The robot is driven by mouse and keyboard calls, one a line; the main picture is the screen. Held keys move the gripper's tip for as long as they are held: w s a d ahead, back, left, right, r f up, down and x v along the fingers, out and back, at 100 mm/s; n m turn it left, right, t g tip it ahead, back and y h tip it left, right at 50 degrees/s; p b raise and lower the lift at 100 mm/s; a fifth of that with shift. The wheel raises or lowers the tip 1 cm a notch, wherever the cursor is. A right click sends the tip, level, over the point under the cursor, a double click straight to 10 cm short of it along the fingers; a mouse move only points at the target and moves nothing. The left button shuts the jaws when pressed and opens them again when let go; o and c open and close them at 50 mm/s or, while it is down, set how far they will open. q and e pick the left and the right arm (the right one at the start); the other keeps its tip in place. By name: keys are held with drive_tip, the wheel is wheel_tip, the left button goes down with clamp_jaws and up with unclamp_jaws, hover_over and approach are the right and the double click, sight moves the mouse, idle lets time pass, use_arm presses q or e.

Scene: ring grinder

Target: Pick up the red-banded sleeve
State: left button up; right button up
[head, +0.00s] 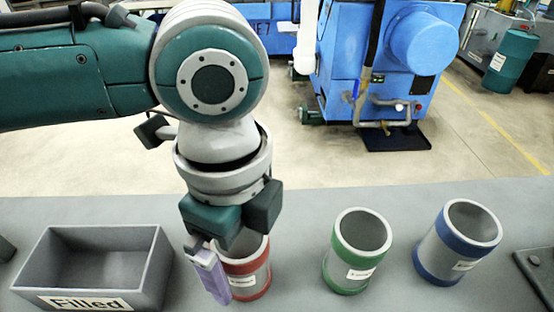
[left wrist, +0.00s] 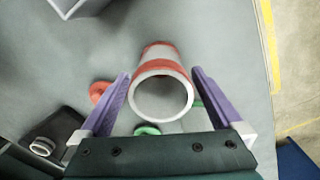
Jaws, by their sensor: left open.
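The red-banded sleeve (head: 246,271) is a grey cylinder with red bands and a white label, upright on the grey table in the head view. My left arm comes down over it and covers part of its top. In the left wrist view its open rim faces the camera, with a red band (left wrist: 159,66) showing. My left gripper (left wrist: 161,76) is open, with one purple finger on each side of the sleeve and visible gaps between. In the head view one purple finger (head: 210,273) shows at the sleeve's left; the other is hidden. My right gripper is not in view.
A grey bin labelled "Filled" (head: 85,303) stands left of the sleeve. A green-banded sleeve (head: 350,262) and a blue-banded sleeve (head: 458,242) stand to the right. The left wrist view shows a red ring (left wrist: 99,90) and a partly hidden green ring (left wrist: 147,130).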

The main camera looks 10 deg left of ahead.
use_arm(q)
drive_tip(key=shift+f, duration=0.65)
drive_tip(key=c, duration=1.3)
drive_tip(key=shift+r, duration=0.1)
